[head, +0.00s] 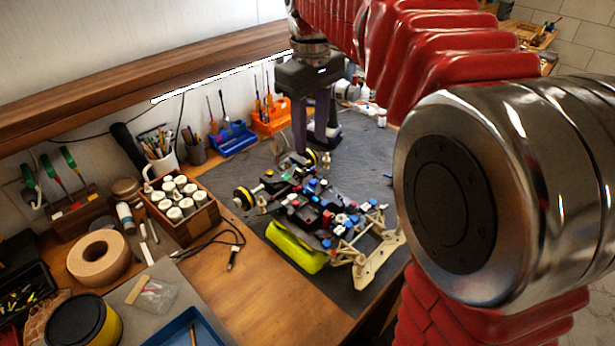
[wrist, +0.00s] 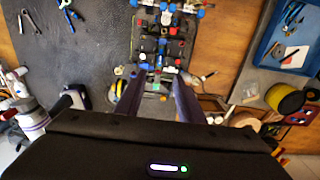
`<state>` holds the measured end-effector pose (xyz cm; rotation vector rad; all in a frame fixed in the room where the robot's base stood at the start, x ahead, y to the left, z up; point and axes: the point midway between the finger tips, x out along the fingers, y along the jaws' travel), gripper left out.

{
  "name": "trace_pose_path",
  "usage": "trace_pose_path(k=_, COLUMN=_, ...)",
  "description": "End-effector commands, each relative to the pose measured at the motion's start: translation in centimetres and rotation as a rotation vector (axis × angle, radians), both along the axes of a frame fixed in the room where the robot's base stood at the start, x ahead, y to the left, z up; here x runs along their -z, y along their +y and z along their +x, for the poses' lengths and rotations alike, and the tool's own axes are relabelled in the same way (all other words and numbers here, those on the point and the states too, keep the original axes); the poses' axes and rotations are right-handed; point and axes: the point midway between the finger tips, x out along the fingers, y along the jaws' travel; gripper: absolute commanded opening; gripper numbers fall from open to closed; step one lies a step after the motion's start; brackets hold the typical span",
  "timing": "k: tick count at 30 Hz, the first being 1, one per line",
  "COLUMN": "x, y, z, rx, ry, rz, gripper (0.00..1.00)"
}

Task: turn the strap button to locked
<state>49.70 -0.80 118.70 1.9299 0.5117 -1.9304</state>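The RC racecar chassis (head: 322,214) stands on the dark mat (head: 356,160), with many small red, blue and black parts on its top. The strap button is too small to tell among these parts. In the wrist view the chassis (wrist: 161,47) runs up from between my fingers to the top edge. My gripper (head: 315,148) points down over the far end of the car. In the wrist view its two fingers (wrist: 157,82) are apart with nothing held between them. Whether they touch the car cannot be told.
A yellow-green block (head: 296,249) lies under the car's near side. A wooden box of white-capped bottles (head: 181,202), a tape roll (head: 99,256) and a black cable (head: 234,257) lie to the left. Blue (head: 232,139) and orange (head: 271,116) tool holders stand behind.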

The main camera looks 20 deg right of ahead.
Motion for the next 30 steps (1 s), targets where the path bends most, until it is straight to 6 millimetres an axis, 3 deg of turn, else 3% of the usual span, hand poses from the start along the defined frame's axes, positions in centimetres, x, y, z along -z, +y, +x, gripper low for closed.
trace_pose_path(k=14, x=0.8, y=0.0, z=-0.1, rx=0.001, ry=0.002, rz=0.000, gripper=0.35)
trace_pose_path(k=30, x=8.4, y=-0.1, z=-0.1, rx=0.002, ry=0.004, rz=0.000, gripper=0.35)
